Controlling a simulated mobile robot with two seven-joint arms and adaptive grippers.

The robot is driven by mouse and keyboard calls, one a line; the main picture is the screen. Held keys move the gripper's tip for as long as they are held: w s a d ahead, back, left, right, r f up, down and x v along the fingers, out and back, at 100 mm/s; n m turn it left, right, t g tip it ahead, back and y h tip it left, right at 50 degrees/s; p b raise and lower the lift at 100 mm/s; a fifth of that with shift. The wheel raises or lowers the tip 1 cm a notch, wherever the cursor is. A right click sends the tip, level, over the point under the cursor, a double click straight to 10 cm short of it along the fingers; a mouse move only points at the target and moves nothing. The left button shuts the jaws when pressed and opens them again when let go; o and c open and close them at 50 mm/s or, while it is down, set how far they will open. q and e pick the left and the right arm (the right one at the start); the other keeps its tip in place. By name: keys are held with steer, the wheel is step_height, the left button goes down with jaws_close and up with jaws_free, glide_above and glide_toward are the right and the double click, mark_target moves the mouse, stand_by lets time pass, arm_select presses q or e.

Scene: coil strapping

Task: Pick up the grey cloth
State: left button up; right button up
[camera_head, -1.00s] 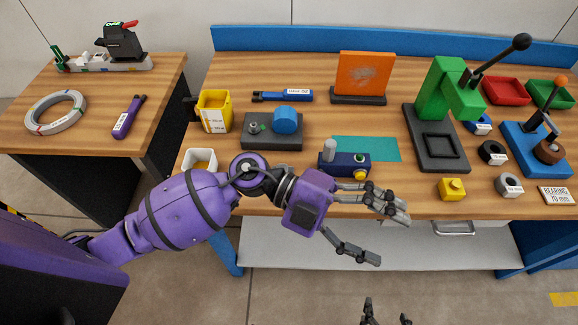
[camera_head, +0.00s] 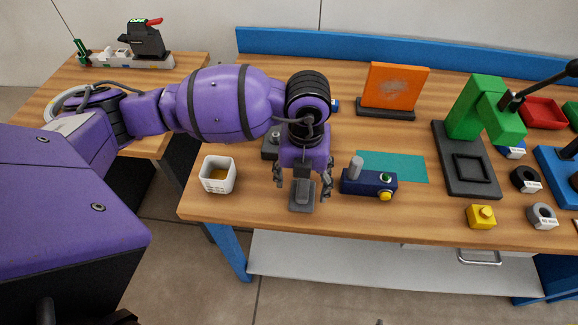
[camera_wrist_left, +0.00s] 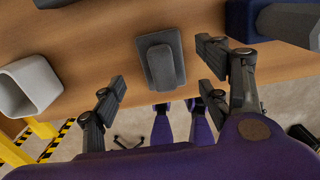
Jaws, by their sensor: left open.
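The grey cloth (camera_head: 301,196) shows as a dark grey flat piece with a raised block-like part on top, lying on the wooden bench near its front edge. It also shows in the left wrist view (camera_wrist_left: 161,58). My left gripper (camera_head: 303,184) points down over it, open, with one finger on each side. In the left wrist view the open fingers (camera_wrist_left: 162,66) stand apart with the cloth between and beyond them, and no contact is visible. My right gripper does not show clearly.
A white square cup (camera_head: 217,176) stands to the left. A green press (camera_head: 484,108) is farther right. The bench's front edge is near.

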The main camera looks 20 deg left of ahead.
mark_target(303, 187)
arm_select(q)
step_height(303, 187, down, 4)
steer(key=shift+w+d+r, duration=0.15)
steer(key=shift+r, duration=0.1)
steer(key=shift+c, duration=2)
steer(key=c, duration=1)
steer(key=shift+o, duration=0.2)
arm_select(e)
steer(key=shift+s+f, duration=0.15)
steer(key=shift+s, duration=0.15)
